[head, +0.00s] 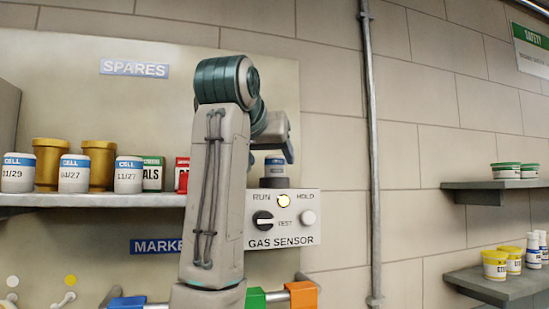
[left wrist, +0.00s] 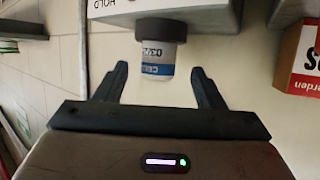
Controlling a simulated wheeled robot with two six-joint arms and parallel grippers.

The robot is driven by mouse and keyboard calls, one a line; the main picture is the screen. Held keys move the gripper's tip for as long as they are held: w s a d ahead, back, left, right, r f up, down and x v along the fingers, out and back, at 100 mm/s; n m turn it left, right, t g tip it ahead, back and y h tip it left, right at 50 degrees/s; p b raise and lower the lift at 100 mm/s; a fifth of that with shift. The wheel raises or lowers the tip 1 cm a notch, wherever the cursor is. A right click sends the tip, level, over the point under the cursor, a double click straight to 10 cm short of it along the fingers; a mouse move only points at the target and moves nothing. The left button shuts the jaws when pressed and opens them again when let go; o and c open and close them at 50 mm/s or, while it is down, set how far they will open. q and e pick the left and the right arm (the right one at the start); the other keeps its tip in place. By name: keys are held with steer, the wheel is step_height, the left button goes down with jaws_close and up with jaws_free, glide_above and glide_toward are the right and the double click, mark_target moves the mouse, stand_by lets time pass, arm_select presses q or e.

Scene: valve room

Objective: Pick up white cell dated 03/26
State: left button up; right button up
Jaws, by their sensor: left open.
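A white cell with a blue band (left wrist: 158,62) stands in a dark round socket (left wrist: 168,28) on top of the gas sensor box. In the left wrist view it appears upside down, its label reading 03/2 with the last digit unclear. In the head view the cell (head: 274,168) is upright above the box, just below my left gripper. My left gripper (left wrist: 158,70) is open, its fingers on either side of the cell in the picture, with gaps visible. I see no contact. My right gripper is not in view.
The gas sensor box (head: 284,218) has a lit lamp and a knob. A shelf (head: 120,199) at left bears white cells (head: 74,174) dated 11/29, 04/27 and 11/27, ochre jars (head: 100,164), and green and red boxes. A vertical pipe (head: 370,150) runs right of the box.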

mark_target(277, 170)
arm_select(q)
steer(key=shift+x, duration=0.75)
steer(key=shift+w+p, duration=0.35)
steer(key=shift+p, duration=0.15)
steer(key=p+x, duration=0.2)
steer(key=x, duration=0.2)
steer(key=shift+s+d+p, duration=0.15)
steer(key=shift+p, duration=0.2)
steer(key=shift+w+f, duration=0.2)
steer(key=shift+f, duration=0.1)
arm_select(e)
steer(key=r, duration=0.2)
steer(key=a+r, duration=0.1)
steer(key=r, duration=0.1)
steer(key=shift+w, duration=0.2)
arm_select(q)
steer(key=shift+s, duration=0.1)
steer(key=c, duration=0.9)
steer(key=shift+c, duration=0.9)
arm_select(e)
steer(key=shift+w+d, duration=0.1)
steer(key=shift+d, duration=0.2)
